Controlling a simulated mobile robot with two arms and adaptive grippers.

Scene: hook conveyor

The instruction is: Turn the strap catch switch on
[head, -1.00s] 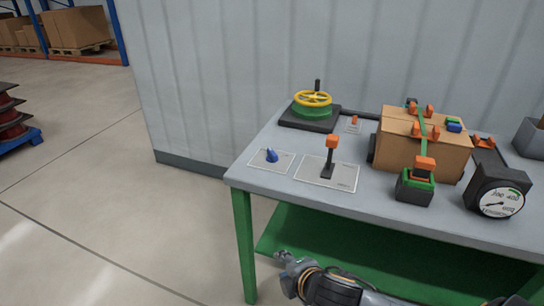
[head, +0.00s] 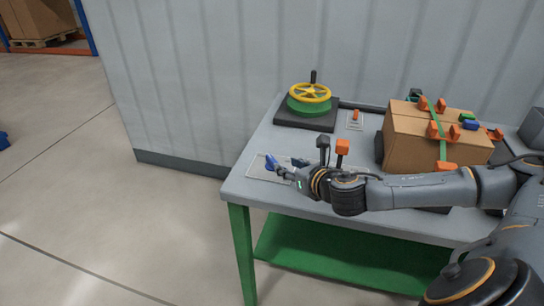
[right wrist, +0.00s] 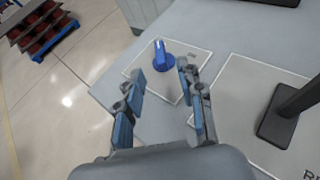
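A blue knob (head: 271,161) sits on a pale plate near the left front corner of the table. In the right wrist view the knob (right wrist: 162,57) stands just beyond the fingertips, roughly between them. My right gripper (head: 288,167) is beside the knob, on its right; its two fingers (right wrist: 160,78) are spread with nothing between them. No contact with the knob shows. An orange-topped lever (head: 342,147) stands behind my right wrist, its base hidden. I cannot read which control is labelled strap catch. My left gripper is not in view.
A yellow handwheel (head: 310,93) on a dark base and a small orange switch (head: 356,116) stand farther back. A cardboard box (head: 408,139) with a green strap and orange clips is at the right. The grey table's (head: 240,186) left front edge is close to my gripper.

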